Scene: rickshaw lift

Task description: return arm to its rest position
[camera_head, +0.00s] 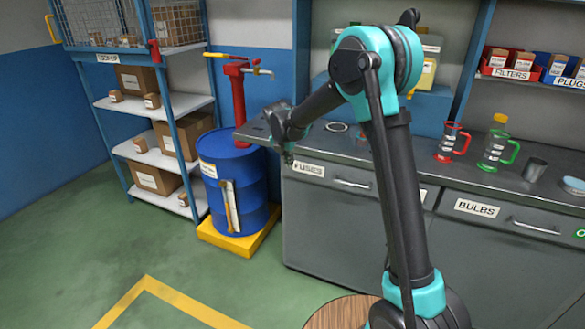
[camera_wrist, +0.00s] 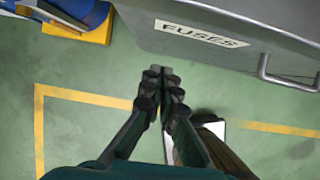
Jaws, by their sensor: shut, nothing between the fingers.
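My gripper (camera_wrist: 161,75) is shut and empty in the wrist view, with its two dark fingers meeting at the tips. It points down over the green floor (camera_wrist: 85,130), in front of the drawer labelled FUSES (camera_wrist: 215,38). In the head view my gripper (camera_head: 288,158) is small and dark beside the left end of the grey counter (camera_head: 345,148). My arm rises in front of the counter, bends at a high teal elbow and slopes down to the left. The finger details are too small to tell in the head view.
A blue barrel (camera_head: 229,187) with a red pump (camera_head: 238,105) stands on a yellow base (camera_head: 240,238) left of my gripper. Red (camera_head: 453,141) and green (camera_head: 497,148) measuring jugs stand on the counter. A box shelf (camera_head: 153,158) is at left. The front-left floor is clear.

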